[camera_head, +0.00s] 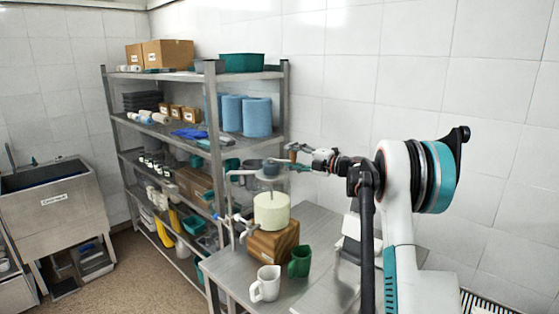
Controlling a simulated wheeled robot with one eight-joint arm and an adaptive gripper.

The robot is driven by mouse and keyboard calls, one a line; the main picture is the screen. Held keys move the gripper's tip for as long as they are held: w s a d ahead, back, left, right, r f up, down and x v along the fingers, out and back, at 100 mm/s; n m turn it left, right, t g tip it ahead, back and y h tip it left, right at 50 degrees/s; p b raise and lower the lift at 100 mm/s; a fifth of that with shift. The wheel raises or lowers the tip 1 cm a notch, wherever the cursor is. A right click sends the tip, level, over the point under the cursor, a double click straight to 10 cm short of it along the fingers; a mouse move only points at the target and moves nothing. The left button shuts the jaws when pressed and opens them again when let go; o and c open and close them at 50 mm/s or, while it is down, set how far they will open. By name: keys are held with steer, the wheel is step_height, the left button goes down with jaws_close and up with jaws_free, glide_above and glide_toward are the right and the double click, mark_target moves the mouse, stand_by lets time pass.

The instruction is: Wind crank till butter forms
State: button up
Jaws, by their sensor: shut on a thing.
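The butter churn stands on a wooden block (273,243) on the steel table. Its jar (271,211) looks full of something pale cream, and a grey lid part (269,170) sits above it. A thin crank arm runs from the top toward the right, with a small brown handle (294,147) at its end. My gripper (303,155) comes in from the right and is shut at this handle. The fingers are small in the picture and their exact contact is hard to see. Whether the jar's content is liquid or solid cannot be told.
A white mug (266,284) and a green mug (300,262) stand in front of the block. A loaded metal shelf (213,150) rises behind and left of the table. A sink (48,200) is at the far left. A tiled wall backs the right side.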

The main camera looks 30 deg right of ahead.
steer(key=shift+w+d+r, duration=0.15)
steer(key=shift+w+d, duration=0.35)
steer(key=shift+d, duration=0.1)
steer(key=o, duration=1.5)
steer(key=shift+d, duration=0.1)
steer(key=v, duration=1.2)
